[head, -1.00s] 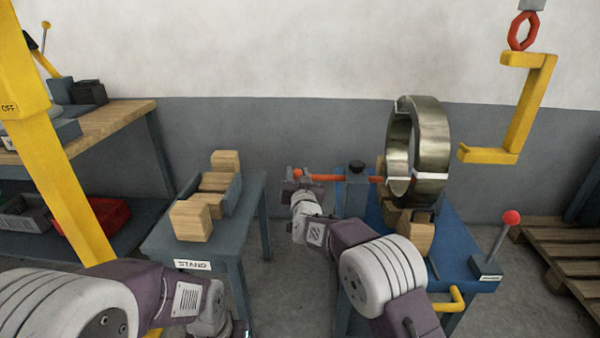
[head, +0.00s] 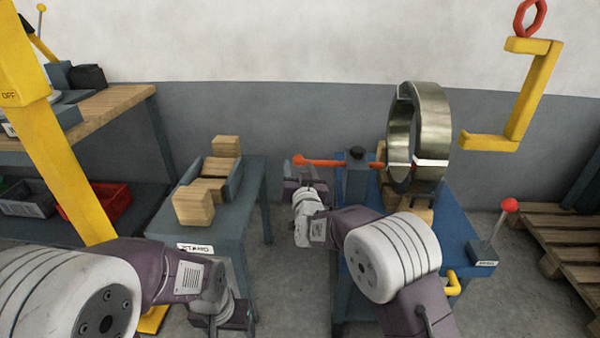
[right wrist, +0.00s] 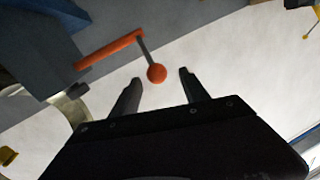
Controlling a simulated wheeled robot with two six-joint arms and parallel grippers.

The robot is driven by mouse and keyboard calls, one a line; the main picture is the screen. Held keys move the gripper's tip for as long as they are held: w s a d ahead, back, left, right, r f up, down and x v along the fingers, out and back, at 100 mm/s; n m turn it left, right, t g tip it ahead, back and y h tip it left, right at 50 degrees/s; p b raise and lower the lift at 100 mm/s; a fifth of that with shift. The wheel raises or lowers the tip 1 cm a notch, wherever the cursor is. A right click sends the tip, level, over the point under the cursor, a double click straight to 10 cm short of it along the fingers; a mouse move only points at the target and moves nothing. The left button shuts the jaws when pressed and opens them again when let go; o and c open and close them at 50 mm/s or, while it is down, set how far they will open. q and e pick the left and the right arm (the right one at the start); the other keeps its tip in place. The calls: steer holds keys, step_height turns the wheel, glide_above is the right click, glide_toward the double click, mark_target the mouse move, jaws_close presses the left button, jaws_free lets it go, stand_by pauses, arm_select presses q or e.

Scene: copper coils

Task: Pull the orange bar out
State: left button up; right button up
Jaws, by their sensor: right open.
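The orange bar (head: 325,163) runs level through a blue-grey post (head: 356,180), with a round orange knob at its left end. In the right wrist view the bar (right wrist: 108,48) shows with its knob beyond and between the two fingertips. My right gripper (head: 299,172) is open and empty just below the knob; it also shows in the right wrist view (right wrist: 161,76). I see no contact with the bar. My left gripper (head: 222,320) hangs low at the bottom, its fingers not clear. A split metal coil (head: 432,130) stands upright right of the post.
The coil rests on wooden blocks on a blue bench (head: 455,235). A stand (head: 250,200) with wooden blocks is to the left. A yellow hook (head: 523,95) hangs at upper right. A red-knobbed lever (head: 495,235) and a pallet (head: 565,245) are at right.

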steer(key=s, duration=0.4)
steer(key=shift+d, duration=0.4)
